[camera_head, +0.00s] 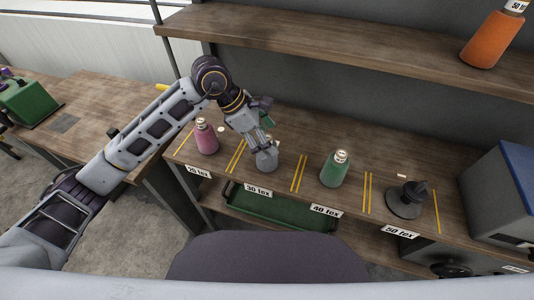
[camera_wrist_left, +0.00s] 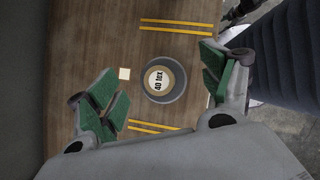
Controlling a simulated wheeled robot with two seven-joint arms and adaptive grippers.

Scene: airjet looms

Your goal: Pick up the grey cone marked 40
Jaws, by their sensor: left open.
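The grey cone (camera_head: 267,159) stands upright on the shelf table behind the 30 tex label. In the left wrist view its top (camera_wrist_left: 160,80) reads "40 tex". My left gripper (camera_head: 265,128) is above and close to the cone and partly covers it in the head view. In the left wrist view, the green-padded fingers of the left gripper (camera_wrist_left: 165,88) are spread wide, one on each side of the cone, with gaps on both sides. It holds nothing. My right gripper is not in view.
A pink cone (camera_head: 206,138) stands left of the grey one and a green cone (camera_head: 334,170) right of it. A dark stand (camera_head: 406,201) is further right. An orange cone (camera_head: 488,40) sits on the upper shelf (camera_head: 340,42). A green tray (camera_head: 270,208) lies below.

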